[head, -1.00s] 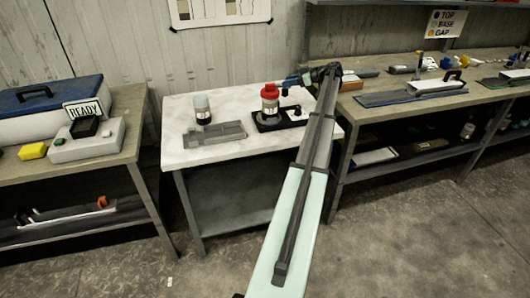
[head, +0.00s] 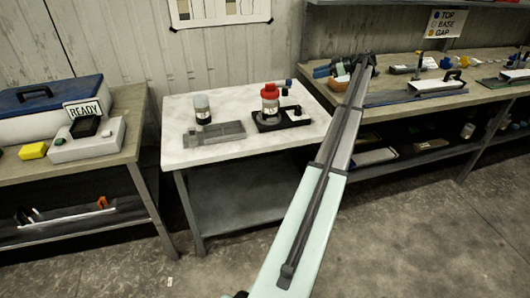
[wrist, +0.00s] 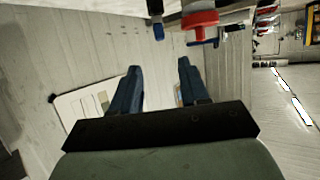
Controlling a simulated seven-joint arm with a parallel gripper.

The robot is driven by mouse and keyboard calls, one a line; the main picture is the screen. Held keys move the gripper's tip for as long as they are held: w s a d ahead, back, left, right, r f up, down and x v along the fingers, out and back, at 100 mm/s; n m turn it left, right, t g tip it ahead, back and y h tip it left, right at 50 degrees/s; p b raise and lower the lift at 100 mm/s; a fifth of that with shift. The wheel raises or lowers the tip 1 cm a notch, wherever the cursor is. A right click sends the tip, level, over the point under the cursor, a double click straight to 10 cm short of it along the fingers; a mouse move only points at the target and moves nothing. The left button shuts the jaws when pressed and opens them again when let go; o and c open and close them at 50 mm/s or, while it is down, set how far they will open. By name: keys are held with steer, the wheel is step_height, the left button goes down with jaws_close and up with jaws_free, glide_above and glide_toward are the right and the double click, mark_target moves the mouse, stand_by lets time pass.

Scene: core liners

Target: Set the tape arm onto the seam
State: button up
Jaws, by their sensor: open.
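My gripper (head: 320,71) is over the gap between the white middle table and the right workbench, pointing left. In the wrist view its two blue fingers (wrist: 160,68) are apart with nothing between them. A black-based fixture (head: 283,120) stands on the middle table, with a red-capped bottle (head: 270,100) and a post with a blue top (head: 287,85). In the wrist view a red round part (wrist: 200,18) and a dark post with a blue end (wrist: 156,22) show at the top, beyond the fingertips. I cannot tell which part is the tape arm or where the seam is.
A grey tray (head: 215,134) and a grey-capped bottle (head: 202,109) stand on the middle table (head: 185,155). The right workbench (head: 400,110) holds a long white piece with a black handle (head: 437,85). The left bench carries a READY sign (head: 84,109).

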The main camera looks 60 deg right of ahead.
steer(key=w+a+f+n+g+y, duration=0.1)
steer(key=w+a+f+g, duration=0.1)
steer(key=a+f, duration=0.5)
steer(key=w+a+f+n+g+y, duration=0.1)
steer(key=a+f, duration=0.6)
steer(key=a, duration=0.8)
steer(key=w+a+f+n+g+y, duration=0.1)
steer(key=w+a+f+n+g, duration=0.1)
steer(key=a+f, duration=0.5)
steer(key=shift+w+a+f+n+g, duration=0.1)
steer(key=shift+w+a+n, duration=0.1)
steer(key=shift+w+a, duration=0.4)
steer(key=shift+w+a+f+n+g, duration=0.1)
steer(key=shift+w+a+n, duration=0.2)
steer(key=shift+a, duration=0.45)
steer(key=shift+w+a+f+n+g, duration=0.1)
steer(key=shift+w+a, duration=0.4)
steer(key=shift+a, duration=0.2)
steer(key=shift+w+a+f+y, duration=0.2)
steer(key=shift+a+f+y, duration=0.15)
steer(key=shift+a, duration=0.25)
steer(key=shift+d, duration=0.1)
